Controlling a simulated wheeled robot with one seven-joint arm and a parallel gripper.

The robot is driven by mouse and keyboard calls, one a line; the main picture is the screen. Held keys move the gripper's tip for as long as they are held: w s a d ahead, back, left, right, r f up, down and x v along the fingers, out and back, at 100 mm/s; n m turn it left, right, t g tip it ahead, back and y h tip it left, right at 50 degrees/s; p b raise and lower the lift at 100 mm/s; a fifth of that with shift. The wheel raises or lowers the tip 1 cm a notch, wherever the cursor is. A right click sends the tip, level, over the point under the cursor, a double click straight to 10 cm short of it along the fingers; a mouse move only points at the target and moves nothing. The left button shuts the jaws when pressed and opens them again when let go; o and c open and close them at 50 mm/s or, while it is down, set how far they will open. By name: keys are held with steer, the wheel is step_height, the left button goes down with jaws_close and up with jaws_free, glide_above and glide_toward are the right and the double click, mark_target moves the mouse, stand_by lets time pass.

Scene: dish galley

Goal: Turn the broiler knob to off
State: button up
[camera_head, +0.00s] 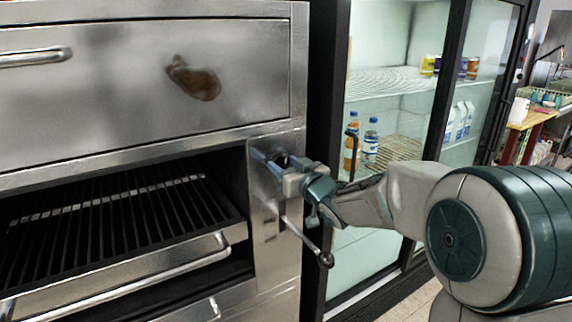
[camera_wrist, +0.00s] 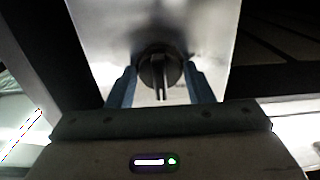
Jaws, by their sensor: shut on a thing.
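The broiler knob (camera_wrist: 158,68) is dark and round with a raised grip bar, on the bare steel panel (camera_wrist: 105,45) of the broiler. In the wrist view the bar runs up and down the picture. My gripper (camera_wrist: 160,90) has one blue finger on each side of the knob and is shut on it. In the head view my gripper (camera_head: 270,162) reaches the panel right of the grill opening, and its fingers mostly hide the knob (camera_head: 281,158). Any off mark is not readable.
A lever with a ball end (camera_head: 325,259) sticks out just below my gripper. The grill drawer's handle (camera_head: 130,280) juts out at lower left. A glass-door fridge (camera_head: 400,110) with bottles stands close on the right, behind my arm.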

stand_by(0.4)
steer(key=o, duration=1)
steer(key=b+v, duration=0.1)
steer(key=v, duration=1.3)
steer(key=shift+w, duration=0.1)
